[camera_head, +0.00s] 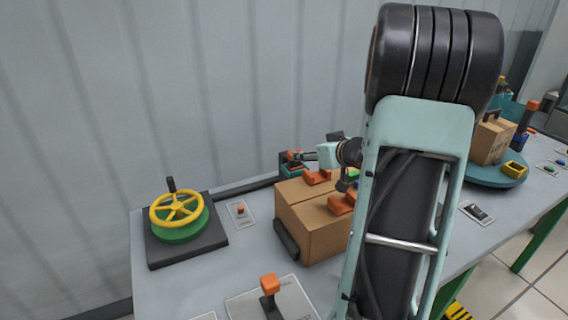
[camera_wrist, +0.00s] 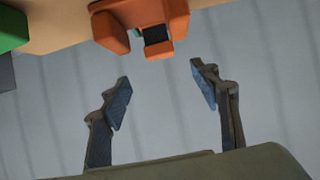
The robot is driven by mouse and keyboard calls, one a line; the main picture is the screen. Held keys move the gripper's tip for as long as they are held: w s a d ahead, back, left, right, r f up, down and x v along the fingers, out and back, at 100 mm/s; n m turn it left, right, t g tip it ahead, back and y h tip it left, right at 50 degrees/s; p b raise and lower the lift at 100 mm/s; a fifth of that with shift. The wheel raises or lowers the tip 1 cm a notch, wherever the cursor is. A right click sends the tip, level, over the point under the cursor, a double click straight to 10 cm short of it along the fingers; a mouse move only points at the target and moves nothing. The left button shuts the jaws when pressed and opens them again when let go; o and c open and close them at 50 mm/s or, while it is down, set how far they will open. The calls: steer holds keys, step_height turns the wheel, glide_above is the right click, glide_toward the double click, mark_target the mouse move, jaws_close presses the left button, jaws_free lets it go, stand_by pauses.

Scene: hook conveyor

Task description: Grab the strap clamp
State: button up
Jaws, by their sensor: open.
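Orange clamp parts (camera_head: 318,177) sit on top of a cardboard box (camera_head: 322,235) on the bench; I take them for the strap clamp. Another orange part (camera_head: 341,203) sits nearer on the box, partly behind my arm. In the wrist view an orange piece (camera_wrist: 145,30) with a dark block in its gap shows at the top, against the cardboard. My gripper (camera_wrist: 158,84) is open and empty, its two blue-padded fingers apart. The orange piece is beyond the fingertips, not between them. In the head view my arm hides much of the area around the box.
A yellow handwheel (camera_head: 178,210) on a dark base stands at the left. An orange-topped lever (camera_head: 269,285) stands at the front. At the right, a round teal platform (camera_head: 497,174) carries another box (camera_head: 491,141). A ribbed wall (camera_head: 150,90) closes off the back.

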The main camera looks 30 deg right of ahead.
mark_target(292, 166)
steer(key=b+x, duration=0.1)
steer(key=x, duration=0.9)
steer(key=shift+a+f, duration=0.1)
steer(key=shift+f, duration=0.15)
steer(key=shift+w+f, duration=0.15)
steer(key=shift+w, duration=0.2)
steer(key=c, duration=1.2)
steer(key=shift+c, duration=0.8)
